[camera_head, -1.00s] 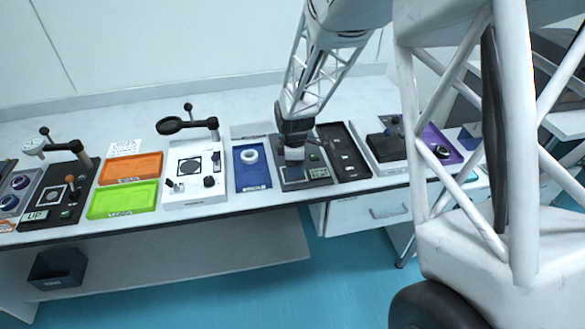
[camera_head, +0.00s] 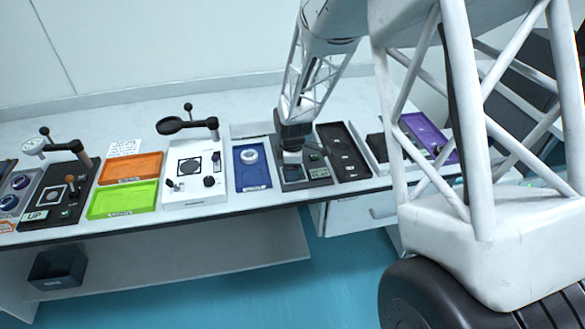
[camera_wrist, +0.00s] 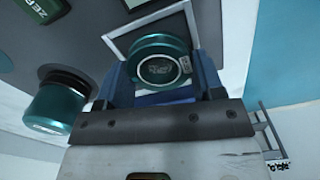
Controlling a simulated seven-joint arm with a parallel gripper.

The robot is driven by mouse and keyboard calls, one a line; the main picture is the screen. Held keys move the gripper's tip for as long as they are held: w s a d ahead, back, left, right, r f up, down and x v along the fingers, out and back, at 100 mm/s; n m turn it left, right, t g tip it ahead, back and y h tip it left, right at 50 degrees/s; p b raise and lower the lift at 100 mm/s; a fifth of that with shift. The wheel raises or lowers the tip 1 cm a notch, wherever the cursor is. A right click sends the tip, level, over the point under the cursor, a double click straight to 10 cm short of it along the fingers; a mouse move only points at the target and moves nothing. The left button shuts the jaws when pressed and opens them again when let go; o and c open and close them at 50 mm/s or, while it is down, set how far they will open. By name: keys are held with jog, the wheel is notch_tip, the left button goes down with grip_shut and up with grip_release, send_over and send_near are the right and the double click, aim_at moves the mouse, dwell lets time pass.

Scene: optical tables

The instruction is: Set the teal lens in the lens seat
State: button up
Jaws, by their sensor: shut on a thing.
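My gripper (camera_head: 292,156) is low over a dark grey device (camera_head: 320,172) with a small display. In the wrist view its two blue fingers (camera_wrist: 161,88) are shut on a round teal piece, which I take to be the teal lens (camera_wrist: 163,66), with a pale ring and small print on its end. It is in front of a white square outline (camera_wrist: 122,42) on the grey surface; I cannot tell whether it touches that surface. The held piece is hidden in the head view. A white station (camera_head: 195,190) bears a dark disc in a square frame (camera_head: 190,165); I cannot tell which part is the lens seat.
Another teal cylinder (camera_wrist: 55,107) stands close to the left finger, near a green button (camera_wrist: 46,8). A blue tray (camera_head: 253,178) with a pale round piece and a black tray (camera_head: 343,153) flank the device. Orange (camera_head: 131,167) and green (camera_head: 123,200) trays lie further left.

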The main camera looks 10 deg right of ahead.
jog(key=shift+f, duration=0.5)
jog(key=o, duration=0.9)
jog(key=shift+s+f, duration=0.1)
jog(key=shift+f, duration=0.1)
jog(key=shift+o, duration=0.2)
jog(key=shift+s+f, duration=0.25)
notch_tip(320, 180, up, 13)
jog(key=shift+w+f, duration=0.2)
jog(key=shift+w, duration=0.15)
jog(key=shift+r, duration=0.5)
